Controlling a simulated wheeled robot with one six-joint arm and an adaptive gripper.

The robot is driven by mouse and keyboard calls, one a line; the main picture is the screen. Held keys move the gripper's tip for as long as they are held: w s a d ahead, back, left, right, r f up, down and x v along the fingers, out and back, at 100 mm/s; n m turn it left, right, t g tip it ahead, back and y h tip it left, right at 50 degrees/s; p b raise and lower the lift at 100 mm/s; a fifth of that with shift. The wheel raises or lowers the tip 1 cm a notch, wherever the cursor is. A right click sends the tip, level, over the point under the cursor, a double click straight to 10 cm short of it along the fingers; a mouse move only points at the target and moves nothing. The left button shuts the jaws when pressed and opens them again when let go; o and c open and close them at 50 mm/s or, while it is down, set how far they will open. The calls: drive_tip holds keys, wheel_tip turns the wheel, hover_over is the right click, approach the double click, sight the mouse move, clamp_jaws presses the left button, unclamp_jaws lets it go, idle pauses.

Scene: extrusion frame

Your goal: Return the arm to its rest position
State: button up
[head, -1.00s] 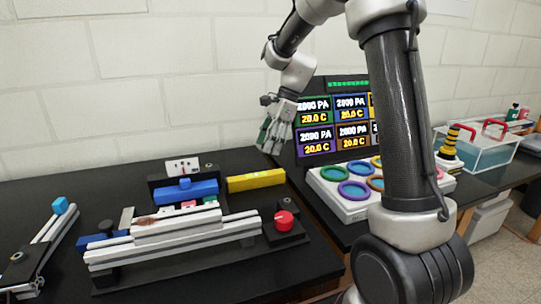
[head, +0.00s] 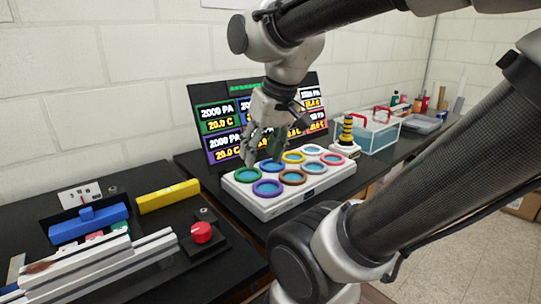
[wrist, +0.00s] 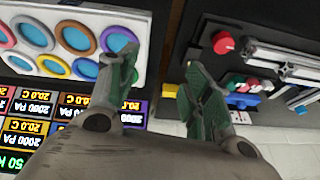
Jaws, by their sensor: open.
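My gripper (head: 264,158) hangs above the left end of the white block with coloured rings, in front of the display, in the head view. Its fingers are apart and nothing is between them. In the wrist view my gripper (wrist: 158,72) also shows open and empty, with the dark gap between tables beyond it. My arm is bent, its upper link crossing the top of the head view and its lower link at the right.
The white ring block (head: 290,201) stands below the gripper, with the display (head: 220,113) behind. A yellow-and-black stacked device (head: 346,132) and clear bin (head: 372,134) stand right. The extrusion frame (head: 95,270), blue block (head: 88,224), yellow bar (head: 168,196) and red knob (head: 202,232) are left.

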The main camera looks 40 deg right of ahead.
drive_tip(key=shift+s+d+f+n, duration=0.2)
drive_tip(key=shift+s+n, duration=0.2)
drive_tip(key=shift+s, duration=0.15)
drive_tip(key=shift+s+d+f+n, duration=0.15)
drive_tip(key=shift+s+n, duration=0.25)
drive_tip(key=shift+s, duration=0.1)
idle(1.7)
